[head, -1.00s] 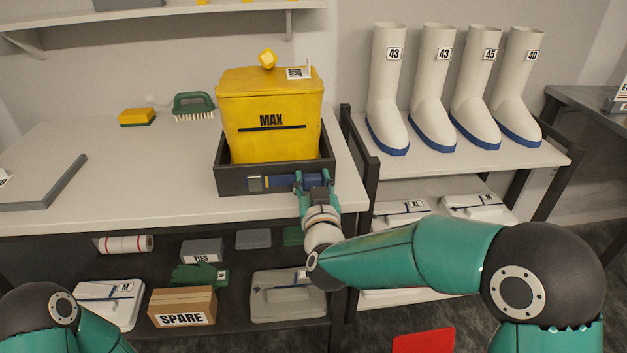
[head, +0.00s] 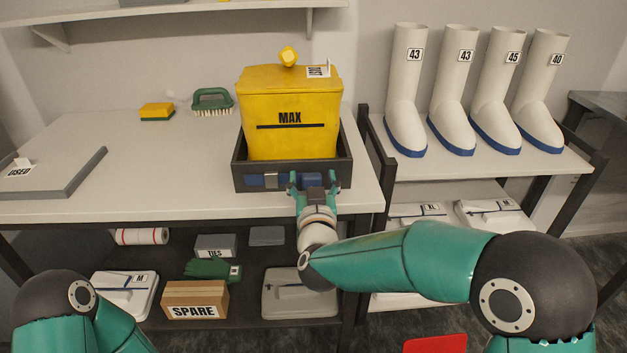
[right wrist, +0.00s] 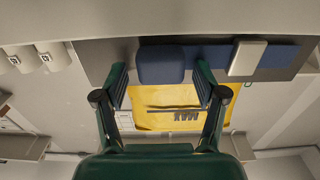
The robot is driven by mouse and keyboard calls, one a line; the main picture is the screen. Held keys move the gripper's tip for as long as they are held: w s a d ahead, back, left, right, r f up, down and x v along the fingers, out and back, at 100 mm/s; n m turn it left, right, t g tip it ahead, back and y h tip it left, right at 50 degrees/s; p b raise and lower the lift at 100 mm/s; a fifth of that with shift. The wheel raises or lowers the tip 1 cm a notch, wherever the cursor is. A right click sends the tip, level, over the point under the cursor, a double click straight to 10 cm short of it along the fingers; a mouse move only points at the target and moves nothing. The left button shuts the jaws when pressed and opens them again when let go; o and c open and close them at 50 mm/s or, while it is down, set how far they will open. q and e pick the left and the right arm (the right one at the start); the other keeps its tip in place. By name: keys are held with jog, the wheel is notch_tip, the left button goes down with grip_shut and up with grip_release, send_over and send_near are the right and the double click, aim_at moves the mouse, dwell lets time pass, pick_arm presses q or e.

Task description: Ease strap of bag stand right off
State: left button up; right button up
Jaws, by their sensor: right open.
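The yellow bag (head: 289,140) marked MAX sits upright in the dark bag stand (head: 241,163) on the bench. It also shows upside down in the right wrist view (right wrist: 165,98). A blue strap (head: 311,179) with a metal buckle (head: 271,182) lies along the stand's front wall. My right gripper (head: 314,184) is open in front of that wall. In the right wrist view, the strap's blue end (right wrist: 161,66) lies between the spread fingers (right wrist: 161,80), with gaps on both sides, and the buckle (right wrist: 247,58) is outside them. My left gripper is not in view.
A brush (head: 212,101) and a sponge (head: 157,112) lie at the bench's back. A grey tray (head: 75,180) is at the left. White boots (head: 405,90) stand on the right rack. The bench between tray and stand is clear.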

jog(key=shift+s, duration=0.1)
jog(key=s, duration=1.1)
jog(key=shift+s, duration=0.4)
jog(key=shift+f, duration=0.1)
